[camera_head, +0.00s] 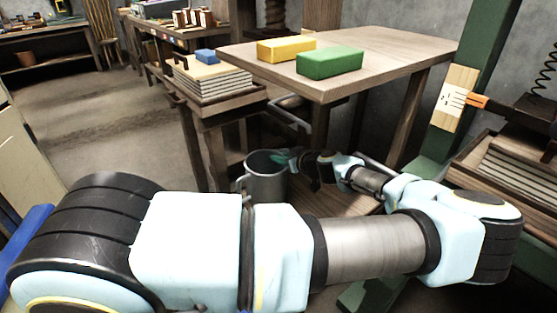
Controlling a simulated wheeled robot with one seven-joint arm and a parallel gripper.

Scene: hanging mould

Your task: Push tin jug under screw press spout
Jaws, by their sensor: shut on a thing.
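The tin jug (264,183) is a grey metal vessel, upright and low beside the wooden table, just beyond my arm. Its open mouth faces up, and my forearm hides its lower part. My gripper (290,160) comes in from the right and is shut on the jug at its right rim. The exact grip is small and partly hidden. A dark threaded column (277,15) at the top edge may be part of the screw press. I cannot make out a spout.
A wooden table (400,45) with yellow (286,49) and green (330,62) blocks stands above the jug. A low stand (215,112) with stacked boards is left of it. A green post (480,80) stands at right. Open floor (95,110) lies at left.

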